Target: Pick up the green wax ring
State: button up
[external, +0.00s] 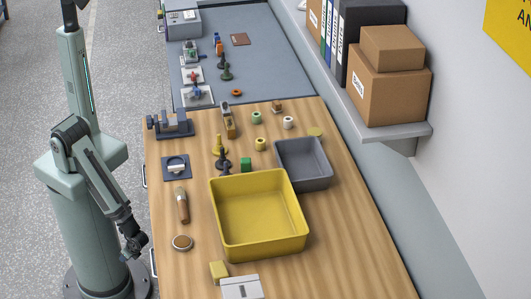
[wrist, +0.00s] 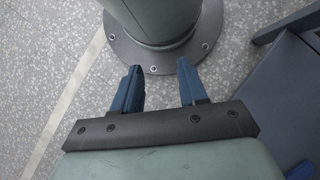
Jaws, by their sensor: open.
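A small pale green ring (external: 256,117), which looks like the green wax ring, stands on the wooden bench toward its back middle. A white ring (external: 288,122) is to its right and a yellow one (external: 260,144) is just in front. My gripper (external: 133,247) hangs low beside the bench's left edge, well away from the rings. In the wrist view my gripper (wrist: 160,72) shows two blue fingers apart with nothing between them, above the floor and my own base. No ring shows in the wrist view.
A yellow tray (external: 213,214) and a grey bin (external: 327,171) stand in front of the rings. A shelf with boxes (external: 385,92) overhangs at right.

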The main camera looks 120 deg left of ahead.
jog(key=shift+o, duration=0.4)
jog(key=o, duration=0.5)
